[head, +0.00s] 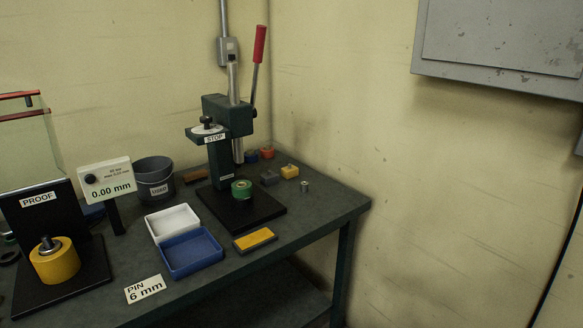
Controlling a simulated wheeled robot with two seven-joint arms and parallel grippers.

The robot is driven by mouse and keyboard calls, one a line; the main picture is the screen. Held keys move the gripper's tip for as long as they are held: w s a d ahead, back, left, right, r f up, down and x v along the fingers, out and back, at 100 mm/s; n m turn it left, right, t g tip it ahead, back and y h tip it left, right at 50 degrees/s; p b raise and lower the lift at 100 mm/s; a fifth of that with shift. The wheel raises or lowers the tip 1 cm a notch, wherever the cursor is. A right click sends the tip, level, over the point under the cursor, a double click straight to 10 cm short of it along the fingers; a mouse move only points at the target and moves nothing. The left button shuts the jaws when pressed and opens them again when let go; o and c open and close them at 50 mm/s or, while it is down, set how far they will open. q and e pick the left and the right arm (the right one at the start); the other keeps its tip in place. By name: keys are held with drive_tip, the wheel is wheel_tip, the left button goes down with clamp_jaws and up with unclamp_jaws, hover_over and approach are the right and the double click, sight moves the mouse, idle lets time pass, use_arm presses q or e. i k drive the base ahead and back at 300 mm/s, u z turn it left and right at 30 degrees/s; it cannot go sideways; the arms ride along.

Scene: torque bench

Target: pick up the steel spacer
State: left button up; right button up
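A small grey metal cylinder, which looks like the steel spacer (304,186), stands on the dark bench top (325,206) near its right end. It stands apart, to the right of a yellow block (290,172) and a dark grey block (269,178). It is too small to make out details. Neither of my grippers is in the head view.
A press (220,155) with a red-handled lever (260,44) stands left of the spacer, a green ring (241,186) on its base. White (155,238) and blue (190,273) trays, a yellow-topped block (255,240) and a grey bucket (153,170) are further left. Walls close off the back.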

sight(304, 185)
drive_tip(key=u, duration=0.85)
drive_tip(key=k, duration=0.2)
drive_tip(key=z, duration=1.55)
drive_tip(key=i, duration=1)
drive_tip(key=u, duration=0.4)
